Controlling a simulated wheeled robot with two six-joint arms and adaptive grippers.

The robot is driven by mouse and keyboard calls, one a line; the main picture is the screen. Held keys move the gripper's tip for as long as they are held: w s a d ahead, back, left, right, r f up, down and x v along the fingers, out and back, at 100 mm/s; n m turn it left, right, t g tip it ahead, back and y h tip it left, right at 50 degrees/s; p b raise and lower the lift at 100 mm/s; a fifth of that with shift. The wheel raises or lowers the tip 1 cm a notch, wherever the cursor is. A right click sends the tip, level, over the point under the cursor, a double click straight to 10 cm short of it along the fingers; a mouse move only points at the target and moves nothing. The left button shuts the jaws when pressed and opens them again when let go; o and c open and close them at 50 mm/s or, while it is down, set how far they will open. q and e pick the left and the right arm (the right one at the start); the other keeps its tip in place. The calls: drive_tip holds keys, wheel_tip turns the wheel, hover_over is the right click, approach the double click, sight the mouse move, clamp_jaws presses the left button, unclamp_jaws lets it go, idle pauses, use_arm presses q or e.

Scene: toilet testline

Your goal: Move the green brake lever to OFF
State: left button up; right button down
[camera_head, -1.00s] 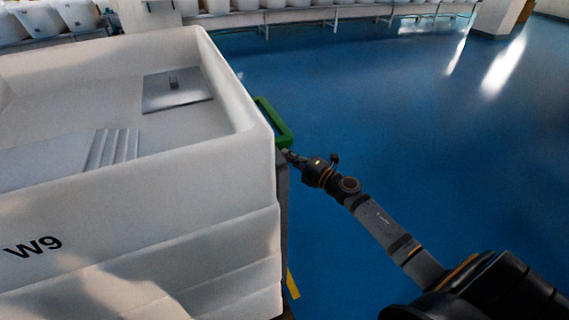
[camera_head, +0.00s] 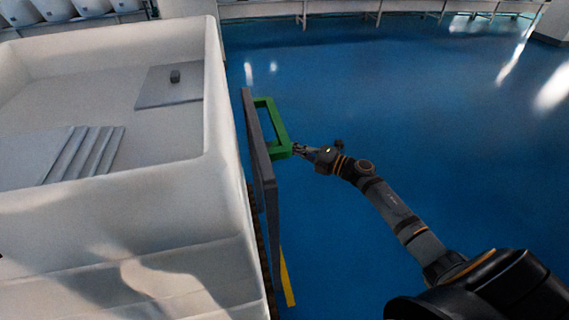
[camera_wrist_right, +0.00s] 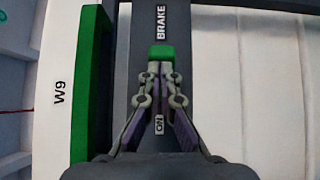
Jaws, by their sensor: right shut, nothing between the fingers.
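The green brake lever shows in the right wrist view as a small green block (camera_wrist_right: 161,53) on a dark grey panel (camera_wrist_right: 209,60), just below the word BRAKE. The word ON is on the panel nearer the wrist, between my fingers. My right gripper (camera_wrist_right: 160,72) is shut and empty, with its fingertips at the near face of the lever; I cannot tell whether they touch. In the head view my right gripper (camera_head: 298,150) is beside the lower end of the green frame-shaped handle (camera_head: 275,130). My left gripper is out of view.
A large white tub (camera_head: 110,230) marked W9 stands left of the panel. The green handle (camera_wrist_right: 92,90) rises close to the left of my right gripper in the wrist view. A yellow strip (camera_head: 287,278) is low on the panel. Blue floor (camera_head: 400,100) is open to the right.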

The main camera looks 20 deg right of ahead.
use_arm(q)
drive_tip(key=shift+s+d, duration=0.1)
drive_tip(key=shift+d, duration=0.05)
use_arm(e)
drive_tip(key=shift+w+d, duration=0.1)
drive_tip(key=shift+w, duration=0.45)
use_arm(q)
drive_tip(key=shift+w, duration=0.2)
use_arm(e)
drive_tip(key=shift+r, duration=0.1)
drive_tip(key=shift+d, duration=0.1)
